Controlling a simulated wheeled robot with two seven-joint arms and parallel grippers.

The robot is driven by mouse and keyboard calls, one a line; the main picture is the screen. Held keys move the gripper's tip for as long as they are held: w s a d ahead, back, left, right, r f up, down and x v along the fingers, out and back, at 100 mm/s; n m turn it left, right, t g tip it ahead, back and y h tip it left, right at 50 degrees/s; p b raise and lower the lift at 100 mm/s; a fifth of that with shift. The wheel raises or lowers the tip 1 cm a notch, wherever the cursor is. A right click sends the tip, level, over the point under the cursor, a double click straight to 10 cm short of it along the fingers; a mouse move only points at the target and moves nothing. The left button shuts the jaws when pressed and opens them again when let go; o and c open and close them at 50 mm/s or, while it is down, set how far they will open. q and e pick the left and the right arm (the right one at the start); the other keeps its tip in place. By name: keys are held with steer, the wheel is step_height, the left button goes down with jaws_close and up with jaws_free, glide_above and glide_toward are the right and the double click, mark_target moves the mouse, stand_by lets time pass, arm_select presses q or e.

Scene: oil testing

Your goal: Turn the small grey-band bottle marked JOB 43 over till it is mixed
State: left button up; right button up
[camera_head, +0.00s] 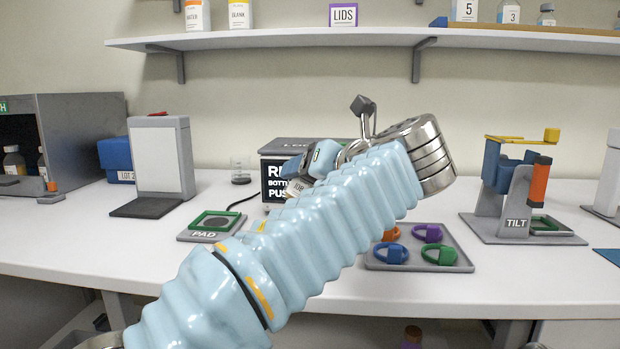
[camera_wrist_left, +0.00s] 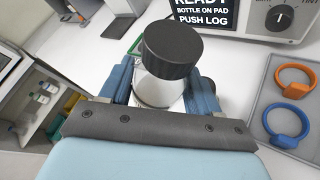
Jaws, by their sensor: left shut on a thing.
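My left gripper (camera_head: 308,162) reaches over the middle of the bench and is shut on a small bottle. In the left wrist view its blue fingers (camera_wrist_left: 158,95) press on both sides of the clear bottle body. The bottle has a black ribbed cap (camera_wrist_left: 170,50) that points away from my palm in that view. In the head view a pale label (camera_head: 297,187) reading JOB shows below the fingers, and it looks tilted. The number and any grey band are hidden or too small to tell. My right gripper is in neither view.
A logging box (camera_head: 275,182) with a black screen stands behind the gripper. A PAD station (camera_head: 190,236) is left of it. A tray of coloured rings (camera_head: 455,266) lies right of my arm. A TILT stand (camera_head: 490,205) is further right. A small beaker (camera_head: 241,172) stands at the back.

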arm_select(q)
steer(key=shift+m, duration=0.3)
steer(key=shift+m+y, duration=0.9)
steer(key=shift+m, duration=0.3)
steer(key=m+y, duration=0.1)
steer(key=m, duration=0.1)
steer(key=shift+m, duration=0.4)
steer(key=n+h, duration=0.1)
steer(key=n, duration=0.2)
steer(key=shift+r, duration=0.1)
steer(key=shift+n+h, duration=0.8)
steer(key=shift+n, duration=0.3)
